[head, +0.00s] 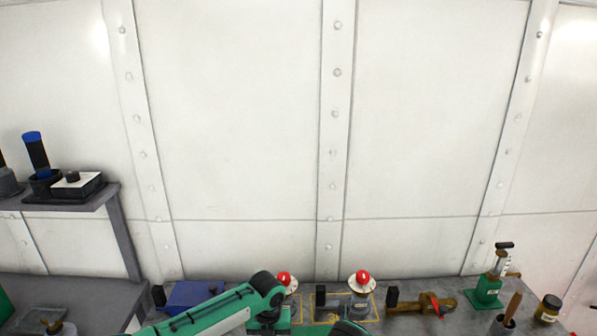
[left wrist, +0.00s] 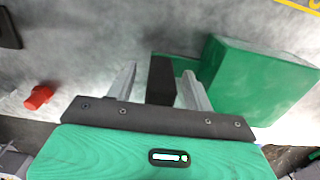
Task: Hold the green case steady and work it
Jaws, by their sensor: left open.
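The green case (left wrist: 255,80) shows in the left wrist view as a green box right of my fingers. A dark upright block (left wrist: 161,82) stands beside it, with a strip of green behind the block. My left gripper (left wrist: 159,72) is open, with one finger on each side of the dark block. I cannot tell whether either finger touches it. The right finger is close to the green box's left side. In the head view my green left arm crosses the bottom edge, and the gripper and case cannot be made out there. My right gripper is not in view.
The bench holds a blue box (head: 195,296), two red-topped items (head: 284,279) (head: 361,280), a brass item (head: 420,304), a green-based lever device (head: 486,290) and a jar (head: 548,308). A shelf (head: 60,207) stands left. A red knob (left wrist: 38,96) lies left of my gripper.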

